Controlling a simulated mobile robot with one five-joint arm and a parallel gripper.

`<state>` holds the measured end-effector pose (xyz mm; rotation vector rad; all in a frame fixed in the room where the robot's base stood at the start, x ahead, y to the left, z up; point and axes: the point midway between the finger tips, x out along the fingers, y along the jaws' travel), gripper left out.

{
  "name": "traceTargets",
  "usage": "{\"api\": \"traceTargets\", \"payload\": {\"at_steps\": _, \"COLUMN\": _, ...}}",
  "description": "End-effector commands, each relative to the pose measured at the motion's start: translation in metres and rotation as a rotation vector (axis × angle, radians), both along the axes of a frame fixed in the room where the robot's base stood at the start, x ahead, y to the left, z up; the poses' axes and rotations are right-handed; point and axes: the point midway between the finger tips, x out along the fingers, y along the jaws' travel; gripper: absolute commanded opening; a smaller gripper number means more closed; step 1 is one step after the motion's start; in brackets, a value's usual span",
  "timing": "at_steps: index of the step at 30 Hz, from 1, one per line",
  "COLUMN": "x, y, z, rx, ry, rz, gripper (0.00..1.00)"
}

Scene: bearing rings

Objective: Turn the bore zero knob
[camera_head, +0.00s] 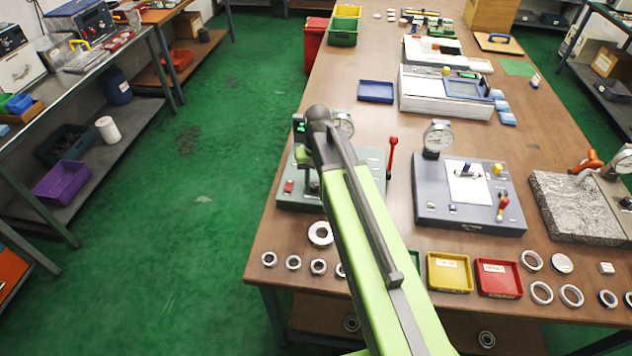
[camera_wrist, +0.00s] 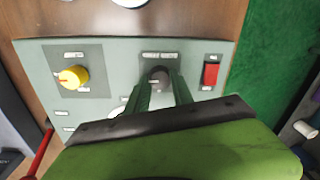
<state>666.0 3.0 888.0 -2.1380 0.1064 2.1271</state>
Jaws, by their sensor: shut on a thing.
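In the wrist view, my gripper (camera_wrist: 161,84) has its two green fingers on either side of a dark round knob (camera_wrist: 159,74) and is shut on it. The knob sits mid-panel on a grey-green gauge unit (camera_wrist: 110,52); the small label above it is too blurred to read. A yellow knob (camera_wrist: 73,77) with a pointer line is to the left on the same panel. A red switch (camera_wrist: 211,73) is to the right. In the head view my arm covers much of this gauge unit (camera_head: 372,160), including the gripped knob.
A red-handled lever (camera_head: 392,156) stands at the unit's right side. A second grey gauge unit (camera_head: 425,195) is to the right. Several bearing rings (camera_head: 320,234) lie in front, with yellow (camera_head: 450,272) and red (camera_head: 498,279) trays. Open green floor (camera_head: 200,230) is to the left.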

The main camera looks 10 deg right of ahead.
Motion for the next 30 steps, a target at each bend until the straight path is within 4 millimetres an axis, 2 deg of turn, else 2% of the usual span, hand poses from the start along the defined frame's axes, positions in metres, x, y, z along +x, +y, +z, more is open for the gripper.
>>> {"api": "traceTargets", "payload": {"at_steps": 16, "x": -0.0029, "y": -0.0002, "z": -0.0004, "rx": 0.0, "ry": 0.009, "rz": 0.027, "gripper": 0.0}}
{"api": "traceTargets", "payload": {"at_steps": 17, "x": -0.0029, "y": -0.0002, "z": -0.0004, "rx": 0.0, "ry": 0.009, "rz": 0.027, "gripper": 0.29}}
{"api": "traceTargets", "payload": {"at_steps": 21, "x": -0.0024, "y": -0.0003, "z": -0.0003, "rx": 0.0, "ry": 0.007, "rz": 0.027, "gripper": 0.48}}
{"api": "traceTargets", "payload": {"at_steps": 30, "x": -0.0011, "y": -0.0003, "z": 0.0003, "rx": 0.0, "ry": 0.004, "rz": 0.026, "gripper": 0.5}}
